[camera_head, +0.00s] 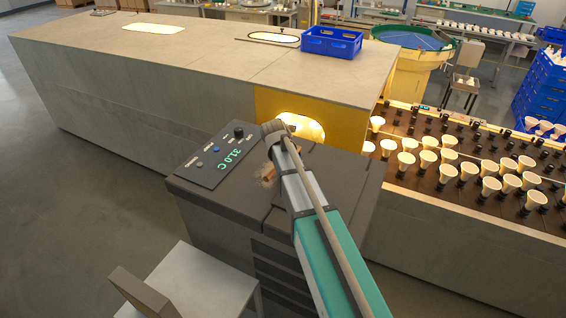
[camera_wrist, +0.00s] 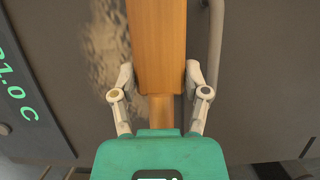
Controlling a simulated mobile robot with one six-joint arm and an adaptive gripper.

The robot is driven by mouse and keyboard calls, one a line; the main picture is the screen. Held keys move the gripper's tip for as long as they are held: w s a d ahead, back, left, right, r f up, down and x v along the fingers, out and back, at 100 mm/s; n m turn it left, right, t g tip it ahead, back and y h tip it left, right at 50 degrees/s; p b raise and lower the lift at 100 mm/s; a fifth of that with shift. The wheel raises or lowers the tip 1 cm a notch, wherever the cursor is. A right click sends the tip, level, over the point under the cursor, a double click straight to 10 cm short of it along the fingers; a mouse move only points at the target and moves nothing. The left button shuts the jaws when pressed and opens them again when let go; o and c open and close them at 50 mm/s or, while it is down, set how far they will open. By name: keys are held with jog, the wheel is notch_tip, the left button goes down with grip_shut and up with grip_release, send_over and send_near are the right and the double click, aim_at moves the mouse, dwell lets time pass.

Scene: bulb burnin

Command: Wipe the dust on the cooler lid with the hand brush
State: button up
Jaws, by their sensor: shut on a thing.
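The hand brush (camera_wrist: 158,40) has a long wooden body and a narrower neck. My gripper (camera_wrist: 158,76) is shut on it, with one pale finger on each side. In the head view a small part of the brush (camera_head: 268,173) shows beside my arm, low over the cooler lid (camera_head: 232,202). The dust (camera_wrist: 102,48) is a pale, grainy patch on the dark lid, just left of the brush in the wrist view. Bristles are hidden beneath the wood, so I cannot tell whether they touch the lid. My arm hides most of the gripper in the head view.
A raised panel (camera_head: 212,160) reading 31.0 C stands left of the brush. A lit tunnel opening (camera_head: 312,128) lies behind the lid. Rows of bulbs (camera_head: 430,158) fill the conveyor at right.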

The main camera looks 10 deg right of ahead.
jog(key=shift+f+b, duration=1)
dwell(0.6)
jog(key=shift+w+a, duration=0.1)
jog(key=shift+w+a+r, duration=0.1)
jog(key=shift+w+a, duration=0.4)
jog(key=shift+a, duration=0.2)
jog(key=shift+w+a+r, duration=0.1)
jog(key=shift+w+a, duration=0.35)
jog(key=shift+a, duration=0.2)
jog(key=shift+w+f, duration=0.1)
jog(key=shift+w+a+f, duration=0.1)
jog(key=shift+w+a, duration=0.4)
jog(key=shift+a, duration=0.25)
jog(key=shift+w+a, duration=0.45)
jog(key=shift+a, duration=0.25)
jog(key=shift+w+a, duration=0.55)
jog(key=shift+a, duration=0.2)
jog(key=shift+w+a, duration=0.5)
jog(key=shift+a, duration=0.2)
